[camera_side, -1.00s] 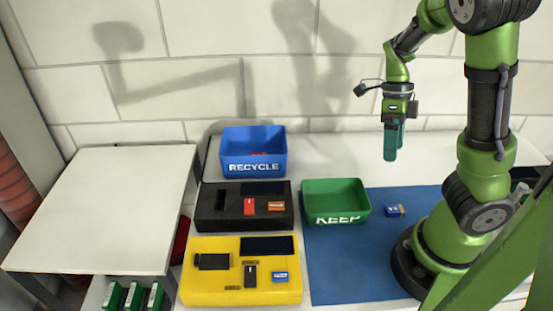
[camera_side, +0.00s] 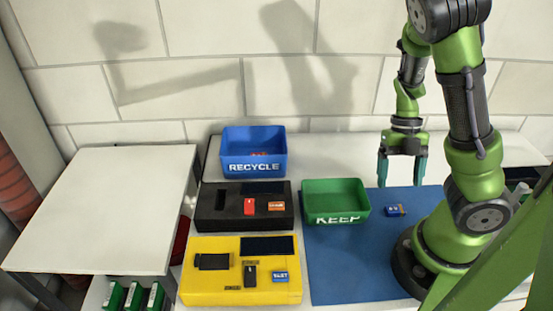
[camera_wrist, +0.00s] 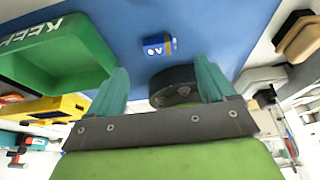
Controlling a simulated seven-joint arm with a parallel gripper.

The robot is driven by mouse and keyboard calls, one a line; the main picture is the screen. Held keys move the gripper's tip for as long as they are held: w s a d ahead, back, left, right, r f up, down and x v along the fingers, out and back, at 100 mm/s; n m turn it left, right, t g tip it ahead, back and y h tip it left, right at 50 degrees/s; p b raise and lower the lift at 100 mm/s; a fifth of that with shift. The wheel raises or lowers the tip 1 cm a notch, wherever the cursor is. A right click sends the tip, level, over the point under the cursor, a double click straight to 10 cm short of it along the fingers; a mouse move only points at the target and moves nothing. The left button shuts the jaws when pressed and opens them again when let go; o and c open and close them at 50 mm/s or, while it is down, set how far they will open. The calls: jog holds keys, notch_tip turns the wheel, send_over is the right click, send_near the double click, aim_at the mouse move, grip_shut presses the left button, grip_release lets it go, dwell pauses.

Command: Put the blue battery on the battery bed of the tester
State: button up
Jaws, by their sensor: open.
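The blue battery (camera_side: 395,210) lies on the blue mat, to the right of the green KEEP bin. It also shows in the wrist view (camera_wrist: 157,45), beyond my fingertips, with a pale end. My gripper (camera_side: 401,180) is open and empty above the mat, with its teal fingers pointing down, a little above and behind the battery. The yellow tester (camera_side: 215,290) stands at the front, with a dark screen, a black block at its left, a dark switch and a small blue label. A black tester (camera_side: 225,222) with a red switch and an orange label stands behind it.
The green KEEP bin (camera_side: 336,220) stands between the testers and the battery. The blue RECYCLE bin (camera_side: 253,168) stands at the back with something red inside. The blue mat (camera_side: 345,270) is clear in front. A white table (camera_side: 105,205) at the left is bare.

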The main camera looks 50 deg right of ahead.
aim_at(396, 208)
jog(key=shift+x, duration=3.35)
jog(key=shift+c, duration=0.3)
jog(key=c, duration=1.2)
jog(key=shift+o, duration=0.2)
